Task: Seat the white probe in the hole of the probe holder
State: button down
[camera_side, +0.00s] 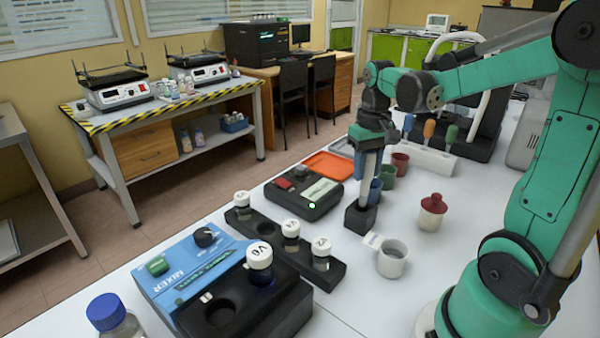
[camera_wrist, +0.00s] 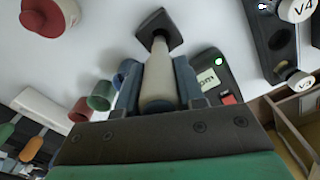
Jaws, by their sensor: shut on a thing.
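The white probe (camera_side: 373,165) is upright in the side view, with its upper part between the jaws of my gripper (camera_side: 373,140). My gripper is shut on it. The probe holder (camera_side: 360,217) is a small black block on the white table directly below. The probe's lower end meets the top of the holder; how deep it sits in the hole cannot be told. In the wrist view the probe (camera_wrist: 158,78) runs between the jaws (camera_wrist: 157,98) to the dark holder (camera_wrist: 152,40). The hole itself is hidden by the probe.
A white cup (camera_side: 392,260) and a red-capped jar (camera_side: 432,212) are at the right. A vial rack (camera_side: 270,232) and blue mixer (camera_side: 185,270) lie in front.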

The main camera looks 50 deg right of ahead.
aim_at(364, 193)
jog(key=shift+f, duration=0.25)
jog(key=shift+f, duration=0.7)
jog(key=shift+f, duration=1.3)
dwell(0.3)
jog(key=shift+c, duration=0.7)
grip_release()
jog(key=shift+r, duration=0.1)
jog(key=shift+r, duration=3.4)
